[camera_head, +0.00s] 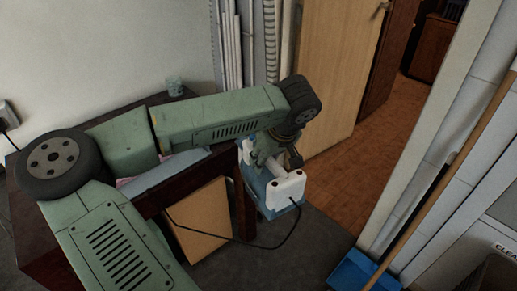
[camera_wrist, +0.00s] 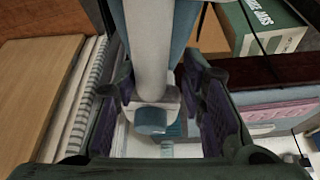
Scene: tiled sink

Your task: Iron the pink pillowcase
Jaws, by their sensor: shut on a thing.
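My gripper (camera_head: 270,158) hangs past the right end of the dark table, shut on a white and blue iron (camera_head: 287,189). In the wrist view the white iron handle (camera_wrist: 150,45) runs between the two dark fingers of my gripper (camera_wrist: 158,92). The iron is held in the air, and its soleplate cannot be made out. A sliver of pink cloth, seemingly the pillowcase (camera_head: 124,182), shows beneath my arm on the table. Pink cloth also shows at the right of the wrist view (camera_wrist: 285,115). Most of it is hidden.
The dark table (camera_head: 115,116) stands against the wall. A pale blue-grey flat surface (camera_head: 165,170) lies by the pink cloth. A dark cord runs from the iron. A brown box (camera_head: 200,222) is under the table. A blue dustpan (camera_head: 360,272) stands right; an open doorway is behind.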

